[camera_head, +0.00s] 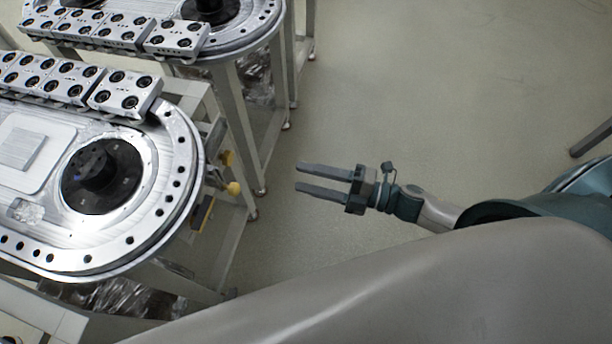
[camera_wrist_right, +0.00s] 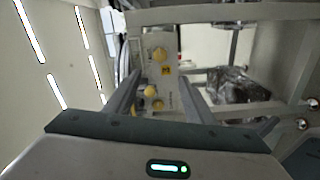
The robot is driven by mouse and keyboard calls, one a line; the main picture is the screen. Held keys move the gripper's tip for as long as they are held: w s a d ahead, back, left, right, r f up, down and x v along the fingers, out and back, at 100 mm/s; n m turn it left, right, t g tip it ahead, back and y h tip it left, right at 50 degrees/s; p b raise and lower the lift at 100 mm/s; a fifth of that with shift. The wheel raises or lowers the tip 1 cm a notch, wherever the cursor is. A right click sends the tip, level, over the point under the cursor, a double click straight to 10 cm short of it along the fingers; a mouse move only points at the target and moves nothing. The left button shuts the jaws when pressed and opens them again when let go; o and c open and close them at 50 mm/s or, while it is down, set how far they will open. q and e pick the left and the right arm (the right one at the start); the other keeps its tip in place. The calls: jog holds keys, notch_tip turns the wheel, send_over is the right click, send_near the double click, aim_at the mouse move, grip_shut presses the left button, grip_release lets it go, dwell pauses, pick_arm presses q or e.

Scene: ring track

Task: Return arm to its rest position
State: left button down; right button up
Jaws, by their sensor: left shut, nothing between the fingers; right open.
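My right gripper (camera_head: 299,177) comes in from the right in the head view and is open, with nothing between its two parallel fingers. It hangs over bare floor, to the right of the near ring track (camera_head: 185,205) and apart from it. In the right wrist view the spread fingers of my right gripper (camera_wrist_right: 160,85) point toward a frame panel with yellow knobs (camera_wrist_right: 159,54). My left gripper does not show in either view.
The near ring track carries a row of grey blocks (camera_head: 128,93) with black round holes and stands on a metal frame (camera_head: 237,125). A second ring track (camera_head: 262,28) stands behind it. Yellow knobs (camera_head: 233,188) stick out from the near frame. Open floor (camera_head: 430,90) lies to the right.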

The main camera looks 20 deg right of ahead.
jog(key=shift+f, duration=0.1)
dwell(0.3)
jog(key=w+d+f+m+t+h, duration=0.1)
jog(key=d+f+m+h, duration=0.2)
jog(key=f+m+h, duration=0.55)
jog(key=w+d+f+m+t+h, duration=0.1)
jog(key=d+f+m, duration=0.35)
jog(key=f, duration=0.95)
jog(key=s+a+f+m+g+h, duration=0.1)
jog(key=s+a+f+m+g, duration=0.1)
jog(key=s+f+m, duration=0.3)
jog(key=s+a+f+m+g+h, duration=0.2)
jog(key=s+f, duration=0.6)
jog(key=f, duration=0.5)
jog(key=a+m+g, duration=0.1)
jog(key=a+m, duration=0.1)
jog(key=m, duration=0.1)
jog(key=shift+s+m, duration=0.3)
jog(key=shift+s, duration=0.05)
jog(key=shift+w+d, duration=0.1)
